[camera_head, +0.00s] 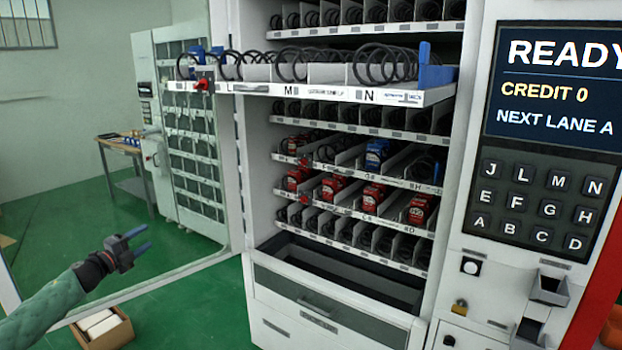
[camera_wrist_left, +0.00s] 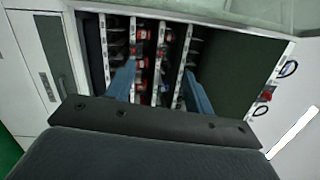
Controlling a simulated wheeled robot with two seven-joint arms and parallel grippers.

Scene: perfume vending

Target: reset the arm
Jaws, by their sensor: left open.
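My left gripper (camera_head: 142,239) is at the lower left of the head view, with its two blue fingers apart and nothing between them. It is in free air in front of the open glass door, left of the vending machine (camera_head: 262,335). In the left wrist view the open fingers (camera_wrist_left: 159,88) show against the machine's shelves, which appear turned on their side. My right gripper is not in view.
A shelf tray (camera_head: 330,92) marked M and N juts out of the machine. Red boxes (camera_head: 333,187) and a blue box (camera_head: 377,154) sit on lower shelves. A cardboard box (camera_head: 118,335) stands on the green floor below my left arm. A keypad panel (camera_head: 535,205) is at right.

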